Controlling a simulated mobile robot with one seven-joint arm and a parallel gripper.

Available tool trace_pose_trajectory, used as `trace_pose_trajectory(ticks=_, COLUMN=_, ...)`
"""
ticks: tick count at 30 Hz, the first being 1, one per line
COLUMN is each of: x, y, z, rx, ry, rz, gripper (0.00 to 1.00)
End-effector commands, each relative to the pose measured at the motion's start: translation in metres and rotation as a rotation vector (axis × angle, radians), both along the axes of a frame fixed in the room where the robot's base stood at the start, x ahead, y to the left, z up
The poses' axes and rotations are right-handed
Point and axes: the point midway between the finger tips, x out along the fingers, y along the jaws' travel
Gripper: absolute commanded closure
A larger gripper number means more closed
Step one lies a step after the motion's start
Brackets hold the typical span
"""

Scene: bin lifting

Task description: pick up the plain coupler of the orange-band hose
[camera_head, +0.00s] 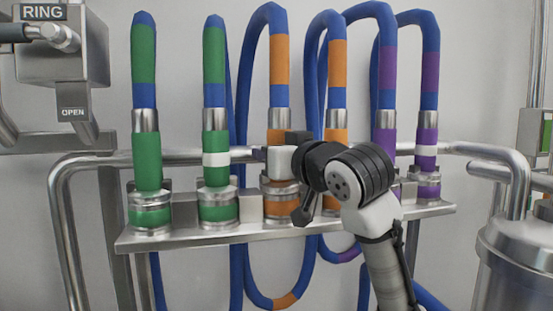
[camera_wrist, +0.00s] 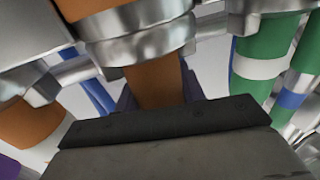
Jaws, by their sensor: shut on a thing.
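The left orange-band hose (camera_head: 279,60) ends in an orange coupler (camera_head: 278,135) seated at the rack. My gripper (camera_head: 276,153) reaches in from the right and is shut around this coupler. In the wrist view, the held coupler's orange body (camera_wrist: 156,84) shows between a metal collar and my dark gripper (camera_wrist: 165,120). No white ring shows on its visible parts, but its middle is hidden by the jaws. The second orange-band hose (camera_head: 337,65) hangs just to the right. My arm hides most of its coupler.
A plain green coupler (camera_head: 146,155) and a white-ringed green one (camera_head: 216,145) stand to the left. Purple couplers (camera_head: 386,140) stand to the right, one with a white ring (camera_head: 427,151). The metal rack shelf (camera_head: 170,236) and pipes surround them. Hose loops hang close behind.

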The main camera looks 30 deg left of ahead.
Motion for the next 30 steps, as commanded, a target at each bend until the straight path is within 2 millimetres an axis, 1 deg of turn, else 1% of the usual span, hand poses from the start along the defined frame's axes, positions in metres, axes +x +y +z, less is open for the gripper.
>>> trace_pose_trajectory(ticks=5, x=0.0, y=0.0, z=0.009, rx=0.001, ry=-0.002, rz=0.0, gripper=0.92)
trace_pose_trajectory(ticks=8, x=0.0, y=0.0, z=0.019, rx=0.001, ry=-0.002, rz=0.0, gripper=0.92)
trace_pose_trajectory(ticks=11, x=-0.001, y=0.0, z=0.033, rx=0.002, ry=-0.002, rz=0.0, gripper=0.92)
trace_pose_trajectory(ticks=17, x=-0.002, y=0.0, z=0.072, rx=0.002, ry=-0.004, rz=0.001, gripper=0.92)
trace_pose_trajectory(ticks=24, x=-0.002, y=0.0, z=0.129, rx=0.002, ry=-0.003, rz=0.001, gripper=0.92)
trace_pose_trajectory(ticks=30, x=-0.001, y=0.0, z=0.168, rx=0.003, ry=-0.001, rz=0.001, gripper=0.92)
